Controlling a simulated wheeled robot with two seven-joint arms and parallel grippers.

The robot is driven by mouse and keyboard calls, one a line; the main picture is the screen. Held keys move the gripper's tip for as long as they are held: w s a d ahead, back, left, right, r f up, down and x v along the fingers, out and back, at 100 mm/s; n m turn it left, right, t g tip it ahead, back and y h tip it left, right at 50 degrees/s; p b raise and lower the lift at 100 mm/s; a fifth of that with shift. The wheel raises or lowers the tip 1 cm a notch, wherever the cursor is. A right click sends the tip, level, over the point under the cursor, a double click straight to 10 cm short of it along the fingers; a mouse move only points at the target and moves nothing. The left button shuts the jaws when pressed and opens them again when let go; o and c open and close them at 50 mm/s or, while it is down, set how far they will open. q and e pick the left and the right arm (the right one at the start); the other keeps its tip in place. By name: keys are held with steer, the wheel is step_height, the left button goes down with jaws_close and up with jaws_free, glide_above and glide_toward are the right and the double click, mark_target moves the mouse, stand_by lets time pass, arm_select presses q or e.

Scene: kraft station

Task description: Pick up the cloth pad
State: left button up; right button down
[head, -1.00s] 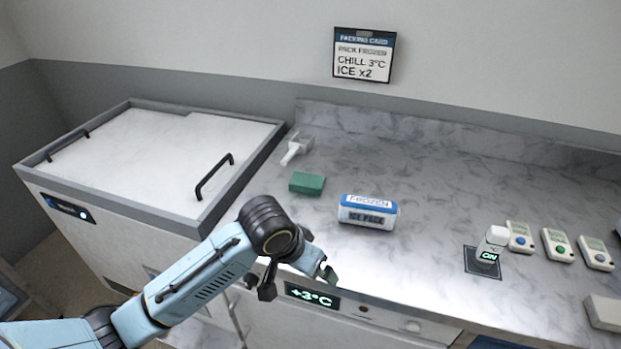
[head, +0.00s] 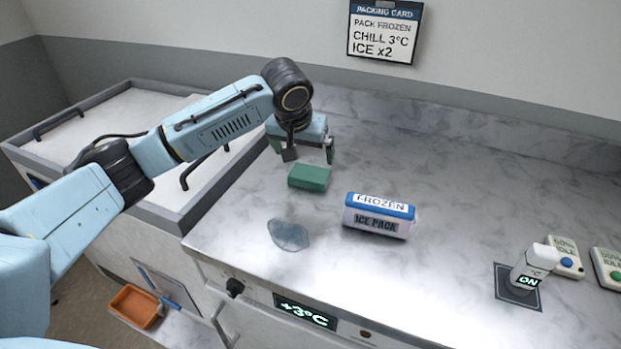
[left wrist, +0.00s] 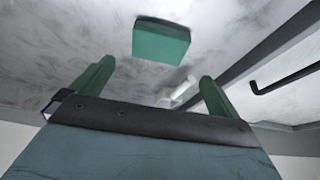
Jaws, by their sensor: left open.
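The cloth pad is a green rectangular block (head: 310,177) lying flat on the marble counter. In the left wrist view the pad (left wrist: 161,42) shows ahead of the fingers, roughly between their lines. My left gripper (head: 304,154) has green fingertips. It is open and empty, above the counter by the pad's far side and apart from it. Its two spread fingers (left wrist: 156,88) also show in the left wrist view. My right gripper is not in view.
A blue-and-white ice pack (head: 379,215) lies right of the pad. A translucent bluish puddle (head: 289,234) lies in front of the pad. A white scoop (left wrist: 178,92) shows in the left wrist view. A white-lidded chest (head: 140,110) stands left.

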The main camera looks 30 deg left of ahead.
mark_target(309, 173)
arm_select(q)
steer(key=x, duration=0.3)
steer(key=shift+w+f, duration=0.25)
steer(key=shift+f, duration=0.25)
steer(key=b+x, duration=0.1)
steer(key=x, duration=0.4)
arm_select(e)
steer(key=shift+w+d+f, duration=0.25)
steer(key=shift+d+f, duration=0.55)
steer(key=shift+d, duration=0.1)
arm_select(q)
steer(key=shift+c, duration=0.4)
steer(key=c, duration=0.7)
steer(key=shift+o, duration=0.2)
step_height(309, 173, up, 10)
steer(key=p, duration=0.1)
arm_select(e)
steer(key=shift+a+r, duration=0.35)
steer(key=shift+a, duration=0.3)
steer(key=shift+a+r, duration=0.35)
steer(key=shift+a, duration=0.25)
